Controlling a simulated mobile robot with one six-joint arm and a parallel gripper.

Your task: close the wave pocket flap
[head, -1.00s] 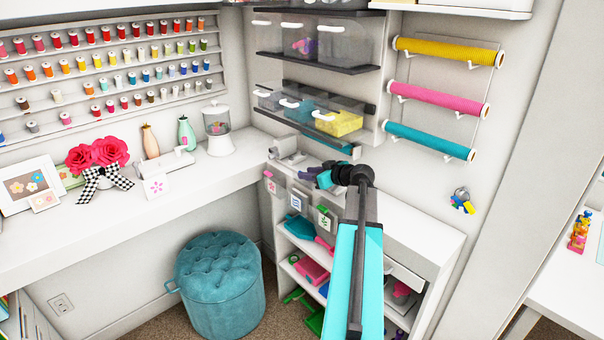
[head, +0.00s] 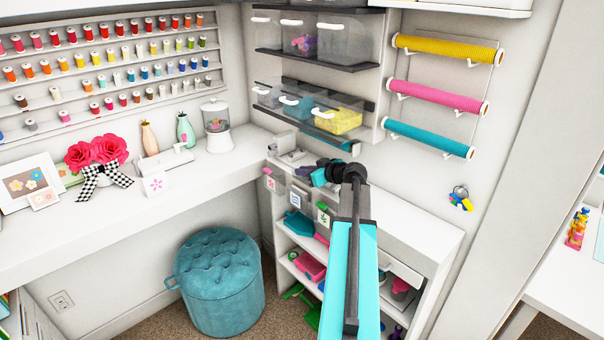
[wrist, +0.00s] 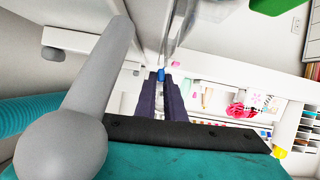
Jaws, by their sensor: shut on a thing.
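The wave pocket (head: 297,198) is the middle of three clear pockets on the side of the white cabinet, with blue wavy lines on its label. Its blue flap tab (wrist: 161,75) shows between my fingertips in the wrist view. My gripper (wrist: 163,79) is shut on this blue tab, its dark purple fingers pointing away from the camera.
A flower-label pocket (head: 270,184) and a leaf-label pocket (head: 322,217) flank the wave pocket closely. The white desk (head: 170,185) is to the left, with a teal ottoman (head: 220,285) below. Open shelves with coloured items lie below the pockets.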

